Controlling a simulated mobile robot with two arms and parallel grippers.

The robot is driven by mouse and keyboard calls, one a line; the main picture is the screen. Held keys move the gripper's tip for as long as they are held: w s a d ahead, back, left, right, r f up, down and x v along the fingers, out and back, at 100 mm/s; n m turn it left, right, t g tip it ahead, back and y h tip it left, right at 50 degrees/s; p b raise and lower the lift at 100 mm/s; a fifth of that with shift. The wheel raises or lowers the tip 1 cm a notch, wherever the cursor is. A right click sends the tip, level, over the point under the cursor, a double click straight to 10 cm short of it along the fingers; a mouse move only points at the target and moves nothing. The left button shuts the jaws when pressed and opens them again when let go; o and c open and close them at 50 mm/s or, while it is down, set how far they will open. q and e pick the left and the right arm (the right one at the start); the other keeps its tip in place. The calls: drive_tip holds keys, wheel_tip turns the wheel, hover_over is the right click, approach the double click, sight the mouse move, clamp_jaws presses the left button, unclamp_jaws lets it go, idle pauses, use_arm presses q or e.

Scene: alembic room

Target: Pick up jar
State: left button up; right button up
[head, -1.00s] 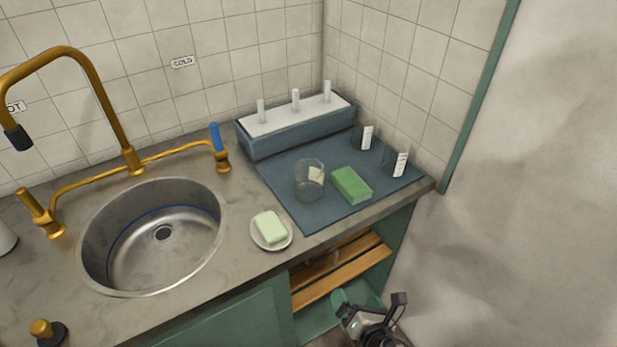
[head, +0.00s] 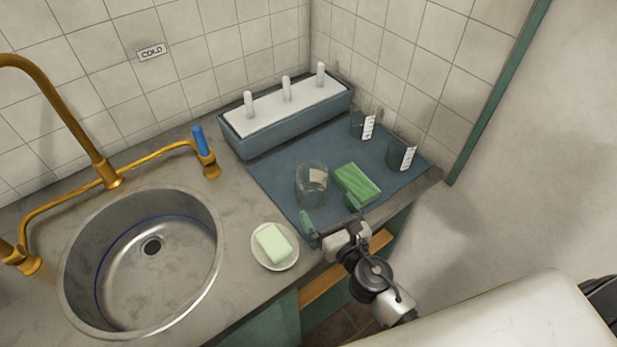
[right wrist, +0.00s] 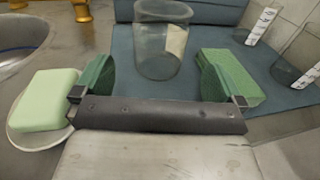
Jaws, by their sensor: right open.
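A clear glass jar (head: 311,184) with a pale label stands upright on the blue-grey mat (head: 281,170). My right gripper (head: 329,217) is open just in front of the jar, near the mat's front edge. In the right wrist view the jar (right wrist: 161,45) stands beyond and between the two green fingertips (right wrist: 155,78), apart from them. Nothing is between the fingers. My left gripper is not in view.
A green sponge (head: 357,183) lies right of the jar, close to the right finger. Two beakers (head: 402,153) stand at the mat's right. A soap dish (head: 288,262) with soap (head: 272,243) sits left of the gripper. A peg rack (head: 290,118) stands behind; the sink (head: 140,262) is left.

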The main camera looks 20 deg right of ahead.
sight(319, 196)
drive_tip(key=shift+w+a+r, duration=0.15)
drive_tip(key=shift+w, duration=1.15)
drive_tip(key=w, duration=0.3)
drive_tip(key=w+p, duration=0.1)
drive_tip(key=shift+w+a, duration=0.25)
drive_tip(key=shift+a, duration=0.1)
drive_tip(key=shift+w+f, duration=0.2)
drive_tip(key=shift+w, duration=0.1)
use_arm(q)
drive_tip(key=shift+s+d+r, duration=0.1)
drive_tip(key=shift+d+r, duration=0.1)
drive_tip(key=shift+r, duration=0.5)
use_arm(e)
drive_tip(key=shift+c, duration=0.3)
drive_tip(key=shift+c, duration=1.3)
drive_tip(key=c, duration=0.7)
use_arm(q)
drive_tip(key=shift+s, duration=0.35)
